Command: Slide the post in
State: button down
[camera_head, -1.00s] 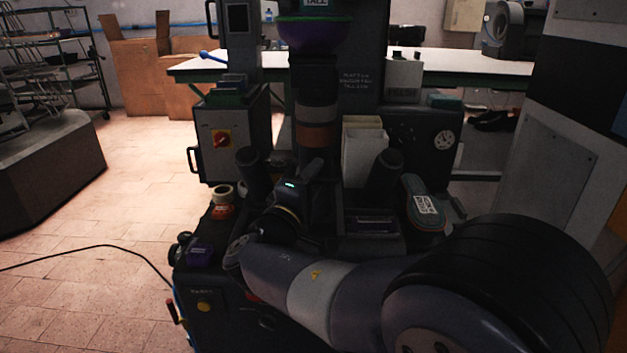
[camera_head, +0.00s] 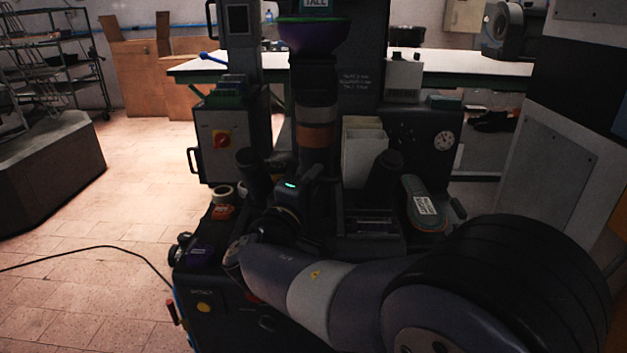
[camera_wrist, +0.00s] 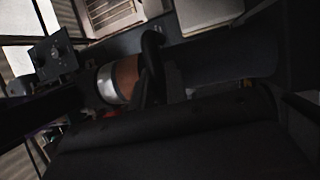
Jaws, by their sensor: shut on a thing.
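The post (camera_head: 318,138) is a dark upright cylinder with an orange band and a grey band. It stands in the middle of the press, below a purple cup with a green rim (camera_head: 312,38). In the wrist view its bands (camera_wrist: 122,78) and dark shaft lie across the picture. My gripper (camera_head: 311,180) is shut on the post's lower part, coming from the front left. A dark finger (camera_wrist: 152,65) crosses the post beside the orange band. The post's lower end is hidden behind my gripper, and I cannot tell how it sits there.
Dark upright cylinders stand left (camera_head: 252,172) and right (camera_head: 384,176) of the post. A white bin (camera_head: 364,158) is close behind on the right. A shoe sole with a label (camera_head: 425,205) lies at right. A tape roll (camera_head: 222,191) sits at left.

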jog(key=w+b, duration=0.1)
jog(key=w, duration=1.6)
jog(key=shift+d, duration=0.3)
jog(key=shift+r, duration=0.1)
jog(key=c, duration=1.4)
grip_release()
jog(key=shift+w, duration=0.2)
jog(key=p+v, duration=0.1)
jog(key=v, duration=1)
jog(key=shift+w+d, duration=0.1)
jog(key=shift+w, duration=0.05)
